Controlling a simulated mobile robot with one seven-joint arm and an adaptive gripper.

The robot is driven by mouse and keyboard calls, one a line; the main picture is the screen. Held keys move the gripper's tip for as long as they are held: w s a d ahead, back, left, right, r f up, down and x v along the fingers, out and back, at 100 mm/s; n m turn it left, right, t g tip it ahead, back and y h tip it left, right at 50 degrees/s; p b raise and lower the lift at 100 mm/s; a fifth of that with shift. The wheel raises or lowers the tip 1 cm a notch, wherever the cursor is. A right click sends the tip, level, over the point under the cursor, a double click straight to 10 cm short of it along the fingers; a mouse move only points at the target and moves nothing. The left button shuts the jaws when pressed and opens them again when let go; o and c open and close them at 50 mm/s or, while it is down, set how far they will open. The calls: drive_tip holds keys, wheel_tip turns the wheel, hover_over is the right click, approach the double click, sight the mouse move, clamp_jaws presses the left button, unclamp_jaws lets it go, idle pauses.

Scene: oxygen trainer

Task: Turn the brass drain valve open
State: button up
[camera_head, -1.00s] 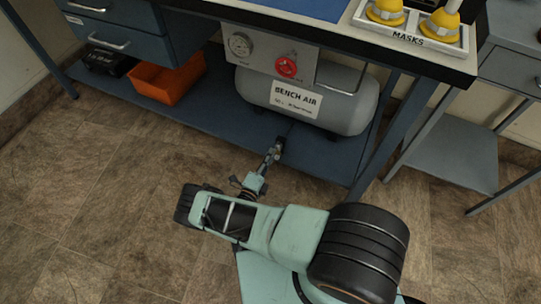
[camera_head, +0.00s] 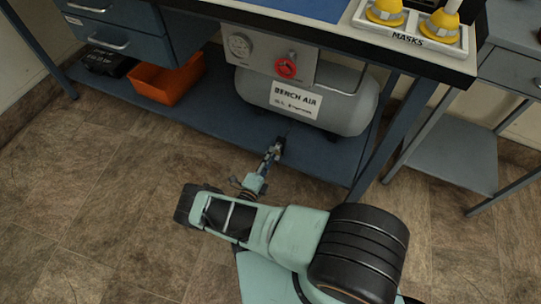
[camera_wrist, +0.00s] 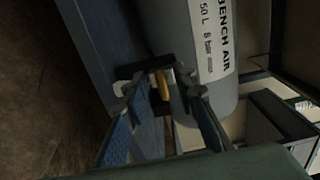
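The brass drain valve shows as a small yellow-brass piece (camera_wrist: 163,86) beside the underside of the grey air tank (camera_wrist: 178,32) in the wrist view. My gripper (camera_wrist: 166,88) reaches in there, with one finger on each side of the brass piece. The fingers stand apart, and contact with the brass is not clear. In the head view my gripper (camera_head: 278,147) is low at the front edge of the bench's lower shelf, below the tank (camera_head: 345,100) labelled BENCH AIR. The valve cannot be made out in the head view.
The blue lower shelf (camera_head: 225,118) lies close under the tank. A panel with a gauge (camera_head: 240,45) and a red knob (camera_head: 286,68) is above it. An orange bin (camera_head: 165,80) stands at the left. A bench leg (camera_head: 390,135) is at the right. The floor in front is clear.

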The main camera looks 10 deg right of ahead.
drive_tip(key=shift+r, duration=0.1)
drive_tip(key=o, duration=1)
wheel_tip(320, 180, up, 8)
drive_tip(key=shift+w+f, duration=0.1)
drive_tip(key=shift+w, duration=0.05)
drive_tip(key=shift+r, duration=0.7)
drive_tip(key=c, duration=0.7)
drive_tip(key=shift+r, duration=0.2)
drive_tip(key=c, duration=0.3)
drive_tip(key=shift+r, duration=0.2)
drive_tip(key=shift+o, duration=0.2)
